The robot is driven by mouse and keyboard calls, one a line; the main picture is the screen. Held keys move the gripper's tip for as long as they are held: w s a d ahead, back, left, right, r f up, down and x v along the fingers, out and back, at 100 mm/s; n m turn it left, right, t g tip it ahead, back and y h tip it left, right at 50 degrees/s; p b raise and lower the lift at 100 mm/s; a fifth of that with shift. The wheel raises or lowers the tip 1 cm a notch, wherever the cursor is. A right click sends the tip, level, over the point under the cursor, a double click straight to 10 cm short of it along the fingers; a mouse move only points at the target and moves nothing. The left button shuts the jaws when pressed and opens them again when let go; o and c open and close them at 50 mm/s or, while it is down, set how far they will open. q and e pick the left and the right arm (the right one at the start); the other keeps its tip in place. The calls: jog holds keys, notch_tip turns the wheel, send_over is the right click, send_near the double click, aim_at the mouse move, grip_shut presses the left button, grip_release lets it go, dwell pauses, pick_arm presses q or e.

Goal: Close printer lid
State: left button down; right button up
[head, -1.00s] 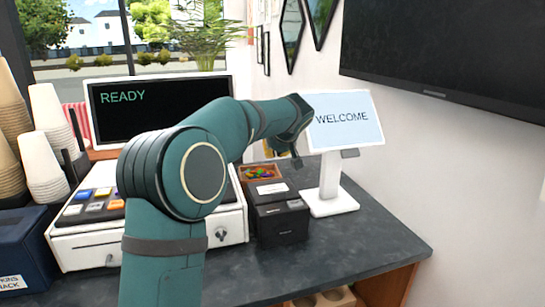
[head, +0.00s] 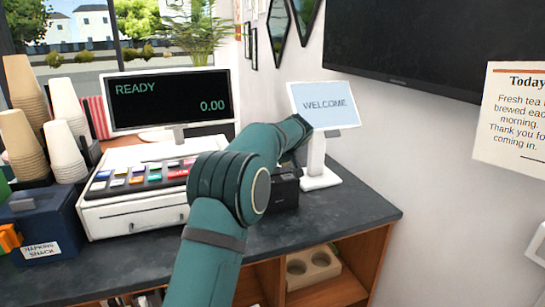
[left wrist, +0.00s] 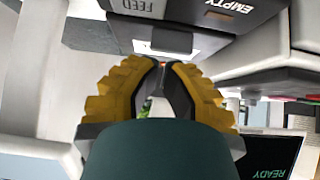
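The small black printer (head: 285,192) stands on the dark counter, partly hidden behind my left arm in the head view. In the left wrist view, turned upside down, the printer (left wrist: 255,35) shows close up with FEED and EMPTY markings and a pale strip. I cannot tell how far its lid is open. My left gripper (left wrist: 163,64) has yellow ridged fingers that come together at the tips, with nothing seen held. It is close to the printer. In the head view the left gripper (head: 301,127) is above the printer, before the WELCOME screen. My right gripper is not in view.
The WELCOME screen (head: 326,105) stands just right of the printer. A white cash register (head: 135,205) with a READY display (head: 170,98) is to the left. Paper cups (head: 62,130) and a blue napkin box (head: 42,225) stand farther left. The counter's right front (head: 345,220) is clear.

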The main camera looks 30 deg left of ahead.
pick_arm(q)
jog(key=shift+s+d+f+b, duration=0.1)
jog(key=shift+f+b, duration=0.15)
jog(key=shift+f, duration=0.2)
jog(key=shift+s+d+f+b, duration=0.1)
jog(key=shift+f+b, duration=0.15)
jog(key=shift+f, duration=0.15)
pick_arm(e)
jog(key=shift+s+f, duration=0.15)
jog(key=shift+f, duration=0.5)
